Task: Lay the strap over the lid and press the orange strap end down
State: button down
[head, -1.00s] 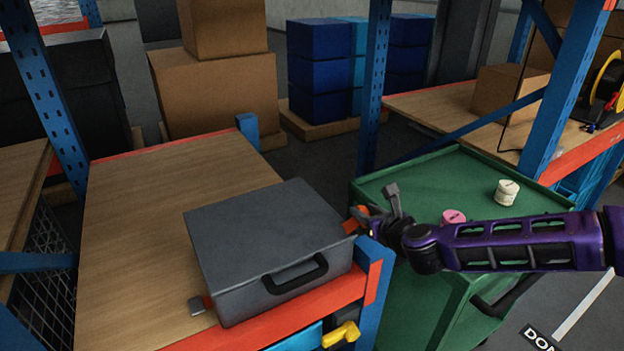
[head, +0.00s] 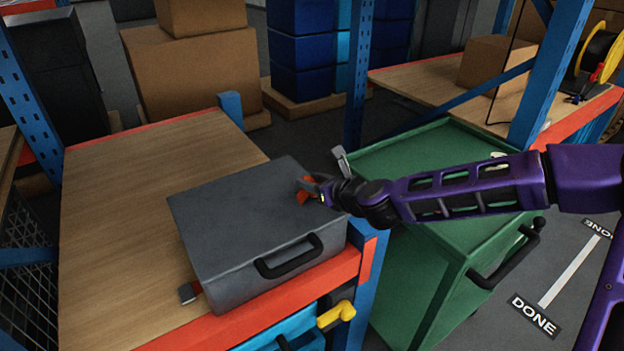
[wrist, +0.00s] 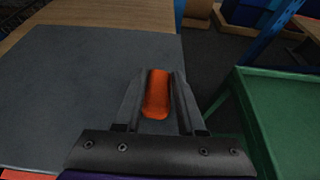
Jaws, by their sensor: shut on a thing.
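A grey case with a flat lid (head: 235,215) and a black handle sits on the wooden shelf top; its lid also fills the left of the wrist view (wrist: 80,85). My gripper (head: 312,190) is over the lid's right edge, shut on the orange strap end (wrist: 157,95), which lies between the two fingers. The strap end also shows as an orange patch in the head view (head: 305,188). A small grey metal piece with a bit of red-orange (head: 190,292) sticks out at the case's left front side. The rest of the strap is hidden.
A green cart (head: 430,170) stands right of the shelf, with a pale item partly hidden by my arm. The wooden top (head: 120,220) is clear left of the case. A blue post (head: 372,255) and orange beam edge the shelf. A yellow handle (head: 336,314) is below.

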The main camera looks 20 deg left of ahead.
jog(key=shift+f, duration=0.45)
jog(key=shift+f+b, duration=0.5)
jog(key=shift+b, duration=0.05)
dwell(0.5)
jog(key=shift+c, duration=2.2)
grip_release()
jog(key=shift+o, duration=0.4)
jog(key=o, duration=0.4)
jog(key=shift+c, duration=0.2)
jog(key=shift+r, duration=0.1)
jog(key=r+p, duration=0.4)
jog(key=r, duration=0.1)
jog(key=r+p, duration=0.3)
jog(key=shift+w+d+r, duration=0.25)
jog(key=shift+w+d, duration=0.1)
jog(key=shift+w, duration=0.05)
jog(key=shift+f, duration=0.1)
